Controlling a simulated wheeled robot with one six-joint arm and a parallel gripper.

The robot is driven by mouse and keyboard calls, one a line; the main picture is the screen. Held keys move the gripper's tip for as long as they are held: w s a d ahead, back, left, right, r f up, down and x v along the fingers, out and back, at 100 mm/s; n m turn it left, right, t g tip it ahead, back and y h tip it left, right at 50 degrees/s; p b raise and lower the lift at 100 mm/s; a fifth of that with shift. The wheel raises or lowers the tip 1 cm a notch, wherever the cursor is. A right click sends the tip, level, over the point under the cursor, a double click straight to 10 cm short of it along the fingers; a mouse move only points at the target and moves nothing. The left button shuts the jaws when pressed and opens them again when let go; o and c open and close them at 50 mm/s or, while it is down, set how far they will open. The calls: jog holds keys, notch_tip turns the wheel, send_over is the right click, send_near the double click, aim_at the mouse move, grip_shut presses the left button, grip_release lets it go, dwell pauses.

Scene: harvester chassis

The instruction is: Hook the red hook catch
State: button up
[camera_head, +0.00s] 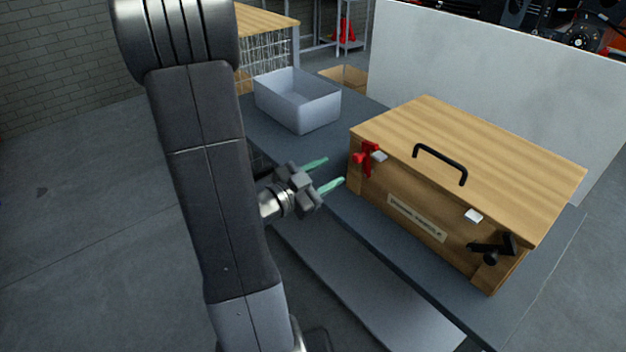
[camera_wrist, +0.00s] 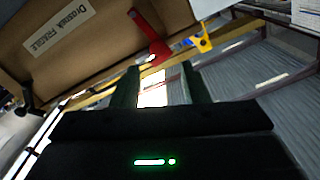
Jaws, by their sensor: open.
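The red hook catch (camera_head: 368,160) is on the front of the wooden box (camera_head: 480,150), near its left corner. A small pale piece (camera_head: 379,156) sits beside it at the lid edge. My gripper (camera_head: 334,173) is open and empty, its green fingers apart, left of the catch and not touching it. In the wrist view, the red catch (camera_wrist: 151,38) shows as a red arm with a rounded end beyond the gap between the fingers (camera_wrist: 160,75). Whether the hook is engaged cannot be told.
A black catch (camera_head: 492,249) is on the box's right front, with a white piece (camera_head: 473,215) above it. The lid has a black handle (camera_head: 440,163). A grey bin (camera_head: 297,100) stands behind on the dark bench (camera_head: 355,215). A yellow piece (camera_wrist: 201,42) shows in the wrist view.

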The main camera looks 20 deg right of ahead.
jog(key=shift+v, duration=1.75)
